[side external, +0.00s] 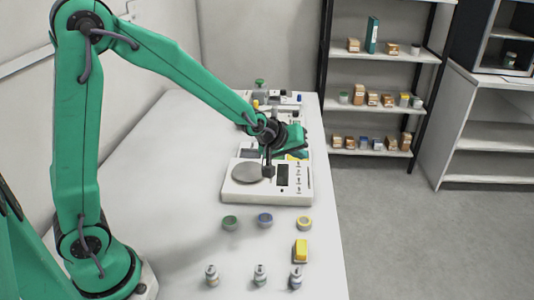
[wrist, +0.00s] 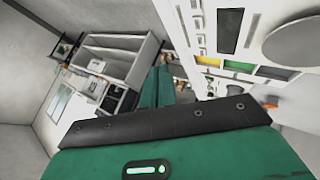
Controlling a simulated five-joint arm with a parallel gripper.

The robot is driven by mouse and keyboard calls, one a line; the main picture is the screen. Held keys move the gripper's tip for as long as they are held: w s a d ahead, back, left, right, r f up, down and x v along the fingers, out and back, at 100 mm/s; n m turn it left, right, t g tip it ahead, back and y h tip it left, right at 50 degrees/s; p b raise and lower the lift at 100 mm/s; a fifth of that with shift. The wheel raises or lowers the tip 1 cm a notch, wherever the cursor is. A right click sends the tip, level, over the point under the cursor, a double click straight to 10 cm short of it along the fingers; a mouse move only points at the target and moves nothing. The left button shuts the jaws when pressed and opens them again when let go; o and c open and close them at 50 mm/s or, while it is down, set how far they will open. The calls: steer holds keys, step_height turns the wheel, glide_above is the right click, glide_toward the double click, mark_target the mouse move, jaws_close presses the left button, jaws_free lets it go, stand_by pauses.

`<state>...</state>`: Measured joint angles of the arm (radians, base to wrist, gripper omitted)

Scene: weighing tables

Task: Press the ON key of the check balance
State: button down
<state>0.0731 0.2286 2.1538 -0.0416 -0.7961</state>
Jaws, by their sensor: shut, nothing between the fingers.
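A white balance (side external: 265,194) stands on the table in the side view. It has a round grey pan (side external: 247,173), a dark display (side external: 282,175) and a column of small keys (side external: 298,176) at its right. The wrist view shows its display (wrist: 230,30), pan (wrist: 300,42) and keys (wrist: 196,22) at the upper right, tilted. Key labels are too small to read, so I cannot tell which is ON. My gripper (side external: 268,171) is shut and empty, pointing down near the pan's right edge, left of the display. Contact with the balance cannot be told.
Several white devices (side external: 289,98) stand farther back, partly behind my arm. Shelves (side external: 372,109) are beyond the table.

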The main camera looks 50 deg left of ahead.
mark_target(296, 193)
steer(key=shift+f, duration=0.1)
steer(key=shift+f, duration=4.3)
steer(key=shift+f, duration=0.8)
steer(key=shift+r, duration=0.75)
steer(key=shift+r, duration=0.1)
stand_by(0.4)
steer(key=shift+r, duration=2.45)
